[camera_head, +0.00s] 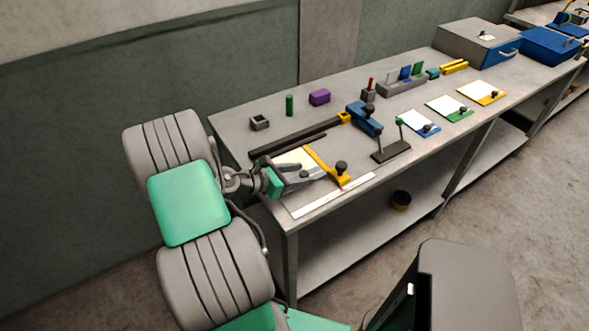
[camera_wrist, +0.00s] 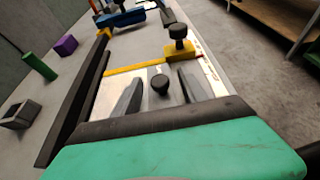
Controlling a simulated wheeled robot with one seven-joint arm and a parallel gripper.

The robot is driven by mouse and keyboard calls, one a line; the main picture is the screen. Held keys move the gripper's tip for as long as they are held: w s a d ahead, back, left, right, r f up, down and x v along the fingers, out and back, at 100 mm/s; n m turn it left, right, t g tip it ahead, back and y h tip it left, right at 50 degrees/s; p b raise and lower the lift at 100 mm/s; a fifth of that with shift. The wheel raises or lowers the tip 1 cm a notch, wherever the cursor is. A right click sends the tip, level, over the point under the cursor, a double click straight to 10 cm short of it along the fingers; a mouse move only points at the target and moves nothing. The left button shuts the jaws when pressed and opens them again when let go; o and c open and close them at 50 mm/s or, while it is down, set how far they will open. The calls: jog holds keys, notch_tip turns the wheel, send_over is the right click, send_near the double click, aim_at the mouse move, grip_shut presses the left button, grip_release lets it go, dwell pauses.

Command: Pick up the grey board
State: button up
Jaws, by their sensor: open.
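A board with a pale face lies on the bench under my gripper, in the head view (camera_head: 291,157) and the wrist view (camera_wrist: 150,101). I take it for the grey board; my gripper covers much of it, and its grey edge is hard to make out. A dark round knob (camera_wrist: 159,83) stands up from it between my fingers. My gripper (camera_head: 315,175) is open, with one finger on each side of the knob in the wrist view (camera_wrist: 160,75). Whether the fingers touch the knob I cannot tell.
A yellow bar (camera_head: 319,161) with a black-knobbed clamp lies just beyond the fingertips. A long dark rail (camera_head: 295,137) runs along the board's far side. A pale ruler strip (camera_head: 335,196) lies along the near bench edge. A dark stand (camera_head: 391,151) is further right.

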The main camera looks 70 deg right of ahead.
jog(key=shift+x, duration=0.95)
grip_shut()
jog(key=shift+w, duration=0.1)
